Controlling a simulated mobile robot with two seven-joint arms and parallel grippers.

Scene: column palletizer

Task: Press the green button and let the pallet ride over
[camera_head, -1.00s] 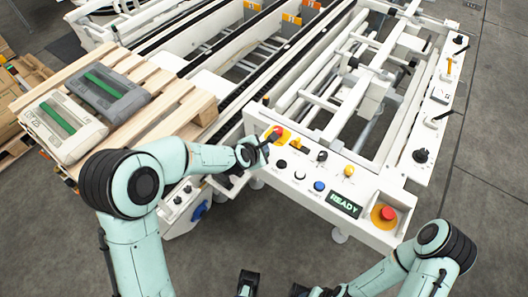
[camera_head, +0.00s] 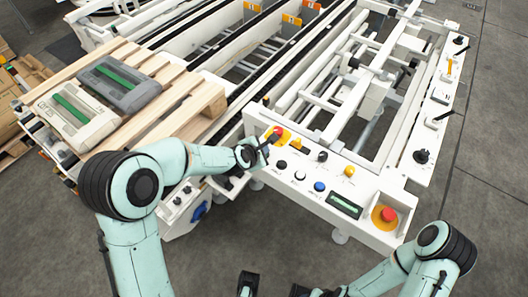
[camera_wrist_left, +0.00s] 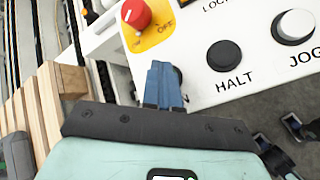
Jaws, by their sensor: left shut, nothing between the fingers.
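My left gripper (camera_head: 266,142) is shut and empty, its tips down at the left end of the white control panel (camera_head: 290,195). In the left wrist view its blue fingertips (camera_wrist_left: 163,88) cover part of a dark round control beside HALT. I cannot make out a green button; the fingers may hide it. The wooden pallet (camera_head: 200,108) at left carries a dark grey case (camera_head: 125,85) and a light grey case (camera_head: 72,118), each with a green strip. The display (camera_head: 344,205) shows no readable word. My right gripper (camera_head: 272,288) is low in view, fingers apart.
A red knob on yellow (camera_head: 275,133) sits just beyond my left fingertips. A red stop button (camera_head: 387,214) is at the panel's right corner. White conveyor rails (camera_head: 300,75) run behind the panel. The floor in front is clear.

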